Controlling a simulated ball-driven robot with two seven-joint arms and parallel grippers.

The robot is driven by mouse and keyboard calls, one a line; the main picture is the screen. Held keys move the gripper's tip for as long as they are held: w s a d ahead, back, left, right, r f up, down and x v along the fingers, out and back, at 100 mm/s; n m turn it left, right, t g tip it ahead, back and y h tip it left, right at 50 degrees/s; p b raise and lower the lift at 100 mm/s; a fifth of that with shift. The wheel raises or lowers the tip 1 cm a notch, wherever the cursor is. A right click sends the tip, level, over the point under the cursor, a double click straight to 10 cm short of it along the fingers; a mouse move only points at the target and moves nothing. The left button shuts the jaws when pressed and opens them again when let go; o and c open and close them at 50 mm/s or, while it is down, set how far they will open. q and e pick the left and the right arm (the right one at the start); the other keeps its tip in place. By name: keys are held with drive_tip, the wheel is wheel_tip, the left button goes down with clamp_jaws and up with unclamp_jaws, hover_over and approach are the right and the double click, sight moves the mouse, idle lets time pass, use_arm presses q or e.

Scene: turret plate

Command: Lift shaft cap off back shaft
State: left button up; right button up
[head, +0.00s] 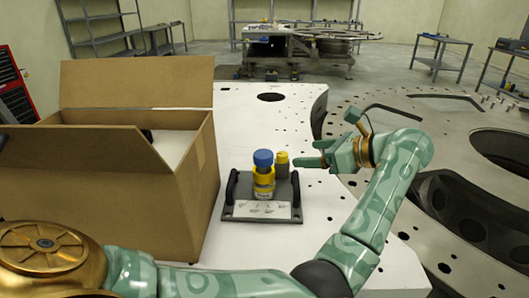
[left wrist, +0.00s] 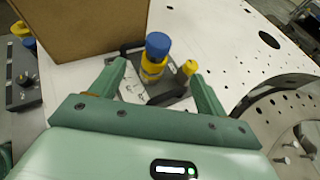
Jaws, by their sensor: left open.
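A dark fixture (head: 229,211) with side handles and a white label stands on the white plate. I cannot tell which of these tops is the shaft cap. My right gripper is out of view.
An open cardboard box (head: 135,185) stands close left of the fixture. The white plate (head: 240,115) is clear behind it. A large grey ring plate (head: 400,105) with holes lies right. Benches and shelves are far back.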

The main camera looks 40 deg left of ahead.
sight(266, 154)
use_arm(q)
drive_tip(key=x, duration=1.4)
drive_tip(key=shift+s+b, duration=0.15)
drive_tip(key=shift+b, duration=0.15)
drive_tip(key=c, duration=1)
